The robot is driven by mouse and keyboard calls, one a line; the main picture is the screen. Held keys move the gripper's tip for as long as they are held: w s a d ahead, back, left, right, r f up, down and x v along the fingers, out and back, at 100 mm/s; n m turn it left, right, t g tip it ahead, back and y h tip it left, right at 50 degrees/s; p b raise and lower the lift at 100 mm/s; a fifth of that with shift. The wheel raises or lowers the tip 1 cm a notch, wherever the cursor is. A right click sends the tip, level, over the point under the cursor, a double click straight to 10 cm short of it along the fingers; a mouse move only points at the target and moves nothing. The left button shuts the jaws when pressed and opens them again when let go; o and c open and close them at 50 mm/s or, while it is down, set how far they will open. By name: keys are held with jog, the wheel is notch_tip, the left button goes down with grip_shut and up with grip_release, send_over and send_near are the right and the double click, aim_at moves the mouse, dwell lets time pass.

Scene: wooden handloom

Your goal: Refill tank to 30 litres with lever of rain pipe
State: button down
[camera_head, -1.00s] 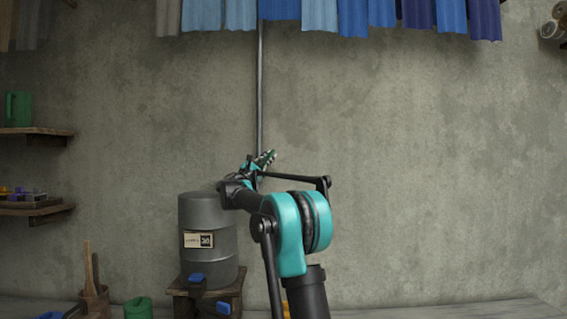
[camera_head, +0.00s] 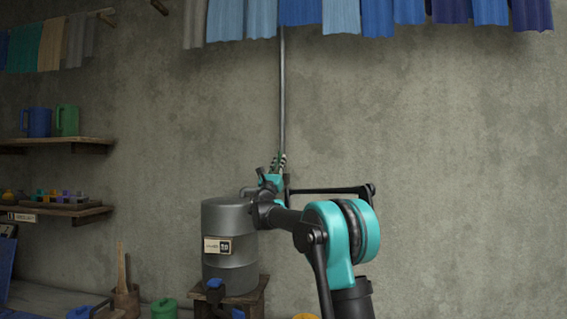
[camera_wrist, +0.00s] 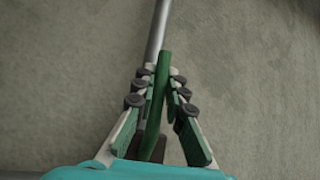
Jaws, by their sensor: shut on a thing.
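The tank is a grey ribbed barrel (camera_head: 228,268) with a small pale label (camera_head: 217,246) on its front. I see no readable water level. The thin grey rain pipe (camera_head: 282,90) runs down the wall beside the tank; it also shows in the wrist view (camera_wrist: 158,28). My gripper (camera_head: 280,160) is at the pipe, above and right of the tank, with its fingers pointing up. In the wrist view my gripper (camera_wrist: 160,74) is shut on the green lever (camera_wrist: 157,105), which stands nearly in line with the pipe. The lever's lower end is hidden.
The tank stands on a wooden stool (camera_head: 256,294). Coloured cloths (camera_head: 360,15) hang above. Shelves on the left hold a blue jug (camera_head: 37,122), a green jug (camera_head: 68,121) and small coloured items. A green pot (camera_head: 164,308) is at the lower left. The wall at right is bare.

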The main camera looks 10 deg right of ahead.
dwell(0.4)
jog(key=c, duration=1.6)
grip_release()
jog(key=shift+a, duration=0.1)
jog(key=shift+o, duration=0.2)
jog(key=v, duration=1.2)
